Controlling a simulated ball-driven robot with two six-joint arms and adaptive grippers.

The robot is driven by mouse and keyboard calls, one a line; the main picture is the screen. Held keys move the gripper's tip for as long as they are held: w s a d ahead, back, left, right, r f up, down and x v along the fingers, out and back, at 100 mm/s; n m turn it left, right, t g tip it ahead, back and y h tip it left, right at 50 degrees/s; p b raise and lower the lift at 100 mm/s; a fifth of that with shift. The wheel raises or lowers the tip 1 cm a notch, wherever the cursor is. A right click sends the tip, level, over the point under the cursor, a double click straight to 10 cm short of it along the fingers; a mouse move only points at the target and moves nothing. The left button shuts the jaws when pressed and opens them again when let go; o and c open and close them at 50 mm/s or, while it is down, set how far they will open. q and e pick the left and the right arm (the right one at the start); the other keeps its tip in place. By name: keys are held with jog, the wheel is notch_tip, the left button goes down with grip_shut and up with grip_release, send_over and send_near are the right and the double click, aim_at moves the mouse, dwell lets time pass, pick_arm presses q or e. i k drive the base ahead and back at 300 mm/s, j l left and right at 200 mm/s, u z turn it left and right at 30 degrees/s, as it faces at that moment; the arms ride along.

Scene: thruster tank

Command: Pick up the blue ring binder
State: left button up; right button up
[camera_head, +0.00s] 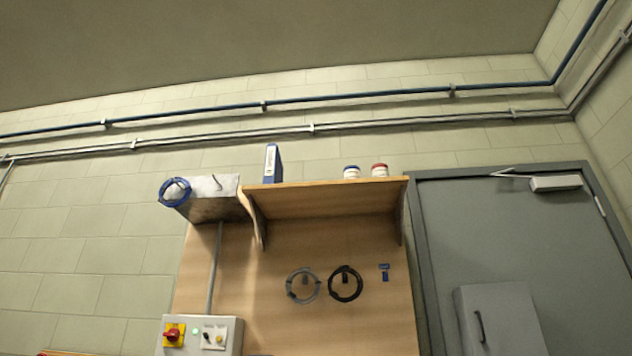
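The blue ring binder (272,164) stands upright on top of the wooden shelf, near its left end. It has a white label on its spine, and its base is partly hidden by the shelf's front edge. Neither of my grippers is in the head view.
Below are hung cable coils (345,284) and a switch box (200,335). A grey door (505,240) is at right.

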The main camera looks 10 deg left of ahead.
aim_at(274, 167)
jog(key=i+j+z, duration=0.4)
jog(key=j+z, duration=0.2)
jog(key=i+j+z, duration=0.15)
jog(key=j+z, duration=0.15)
